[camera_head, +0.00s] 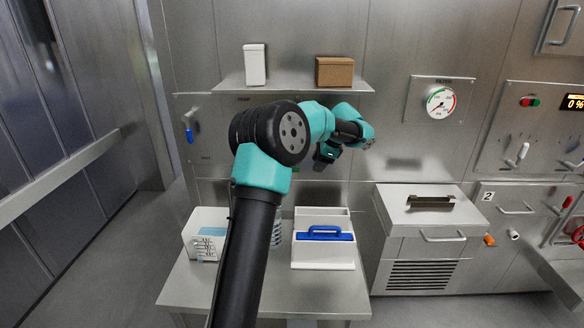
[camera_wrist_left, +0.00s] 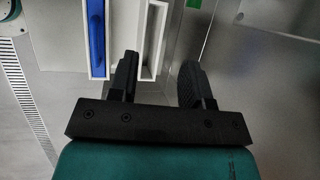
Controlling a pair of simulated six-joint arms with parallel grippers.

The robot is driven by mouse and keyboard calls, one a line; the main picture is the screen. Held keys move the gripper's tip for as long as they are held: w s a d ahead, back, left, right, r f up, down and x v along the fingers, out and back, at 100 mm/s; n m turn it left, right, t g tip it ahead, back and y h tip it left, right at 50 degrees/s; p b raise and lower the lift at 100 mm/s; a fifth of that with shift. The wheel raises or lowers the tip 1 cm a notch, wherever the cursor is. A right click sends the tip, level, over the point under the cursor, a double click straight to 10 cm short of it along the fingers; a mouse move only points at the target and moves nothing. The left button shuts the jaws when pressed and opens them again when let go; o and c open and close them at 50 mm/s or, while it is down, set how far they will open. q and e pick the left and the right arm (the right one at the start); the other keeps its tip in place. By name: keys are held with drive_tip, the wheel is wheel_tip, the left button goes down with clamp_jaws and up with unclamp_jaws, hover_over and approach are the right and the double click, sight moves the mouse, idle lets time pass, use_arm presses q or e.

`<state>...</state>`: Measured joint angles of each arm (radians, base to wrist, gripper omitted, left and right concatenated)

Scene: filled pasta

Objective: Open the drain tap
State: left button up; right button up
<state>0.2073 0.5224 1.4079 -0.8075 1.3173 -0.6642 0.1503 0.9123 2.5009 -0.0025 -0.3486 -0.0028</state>
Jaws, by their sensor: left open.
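My left gripper (camera_head: 326,156) is in front of the back wall, below the shelf and above the table. In the left wrist view its two dark fingers (camera_wrist_left: 158,78) are apart with nothing between them. No part is clearly marked as the drain tap. A blue-handled lever (camera_head: 189,134) hangs on the wall panel at the left, apart from the gripper. An orange knob (camera_head: 490,240) and a white knob (camera_head: 514,235) sit low on the cabinet at the right, far from the gripper. My right gripper is not in view.
The steel table (camera_head: 190,286) holds a white container (camera_head: 205,220) and a white box with a blue handle (camera_head: 325,233). The shelf (camera_head: 290,89) carries a white canister (camera_head: 255,64) and a brown box (camera_head: 335,71). A lidded steel unit (camera_head: 418,225) stands right of the table.

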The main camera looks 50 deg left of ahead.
use_arm(q)
drive_tip(key=shift+s+a+f, duration=0.6)
drive_tip(key=shift+a+f, duration=0.15)
drive_tip(key=shift+a, duration=0.85)
drive_tip(key=shift+s+a+f, duration=0.55)
drive_tip(key=shift+a+f, duration=0.25)
drive_tip(key=shift+a, duration=0.8)
drive_tip(key=shift+s+a+f, duration=0.6)
drive_tip(key=shift+a+f, duration=0.15)
drive_tip(key=shift+a, duration=0.85)
clamp_jaws()
